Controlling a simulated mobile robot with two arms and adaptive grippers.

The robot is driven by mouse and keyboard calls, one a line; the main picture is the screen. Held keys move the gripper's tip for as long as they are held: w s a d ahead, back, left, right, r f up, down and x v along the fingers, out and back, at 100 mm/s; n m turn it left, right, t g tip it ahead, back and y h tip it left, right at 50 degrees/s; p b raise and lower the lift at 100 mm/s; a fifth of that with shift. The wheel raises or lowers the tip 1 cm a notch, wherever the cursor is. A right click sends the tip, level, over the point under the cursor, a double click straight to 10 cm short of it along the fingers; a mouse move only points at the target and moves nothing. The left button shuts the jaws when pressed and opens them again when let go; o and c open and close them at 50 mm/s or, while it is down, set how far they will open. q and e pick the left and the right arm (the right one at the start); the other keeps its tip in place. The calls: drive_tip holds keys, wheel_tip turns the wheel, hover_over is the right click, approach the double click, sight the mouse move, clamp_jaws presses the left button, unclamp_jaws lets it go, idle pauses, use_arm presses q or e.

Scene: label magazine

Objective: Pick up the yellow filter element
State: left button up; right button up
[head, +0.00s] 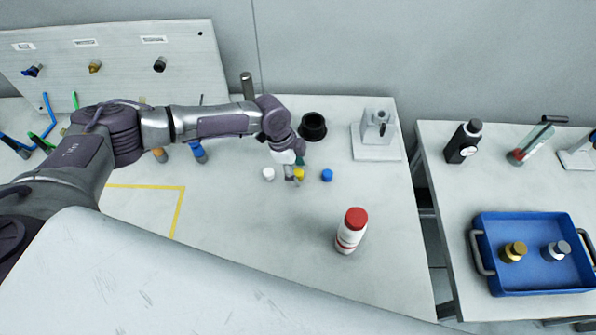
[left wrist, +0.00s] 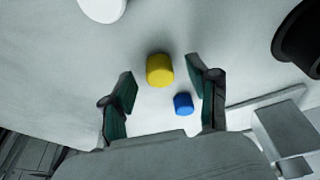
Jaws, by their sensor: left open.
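The yellow filter element (head: 299,175) is a small short cylinder on the table, between a white one (head: 268,174) and a blue one (head: 327,175). My left gripper (head: 294,177) is over it in the head view and partly covers it. In the left wrist view the yellow filter element (left wrist: 160,70) shows just beyond the fingertips, roughly centred between them. The left gripper (left wrist: 163,82) is open and empty. The blue element (left wrist: 183,104) shows nearer the right finger, and the white one (left wrist: 103,8) is at the top left. My right gripper is not seen.
A black bowl-like part (head: 313,127) and a grey fixture (head: 377,139) stand behind to the right. A red-capped white bottle (head: 351,231) stands in front. A blue tray (head: 535,284) is on the separate right table. The table's middle front is clear.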

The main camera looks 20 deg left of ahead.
use_arm(q)
drive_tip(key=shift+d+f, duration=0.1)
drive_tip(key=shift+f, duration=0.2)
drive_tip(key=c, duration=0.9)
drive_tip(key=shift+r, duration=0.15)
